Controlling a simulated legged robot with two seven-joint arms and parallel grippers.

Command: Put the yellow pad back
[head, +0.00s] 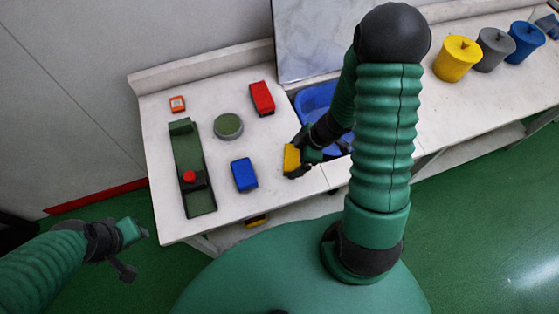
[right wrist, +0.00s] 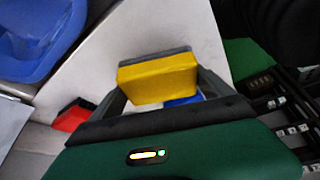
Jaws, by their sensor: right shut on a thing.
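The yellow pad (head: 292,158) is held in my right gripper (head: 296,160), above the right part of the white table. The right wrist view shows the yellow pad (right wrist: 158,80) between the two fingers, with a grey layer along its far edge. The right gripper is shut on it. A blue pad (head: 244,175) and a red pad (head: 262,98) lie on the table to its left. My left gripper (head: 128,248) is off the table's left front corner, with its fingers apart and nothing between them.
A green fixture with a red button (head: 189,176) stands at the table's left, beside a round green disc (head: 228,126) and a small orange device (head: 177,104). A blue bin (head: 312,100) is behind my right arm.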

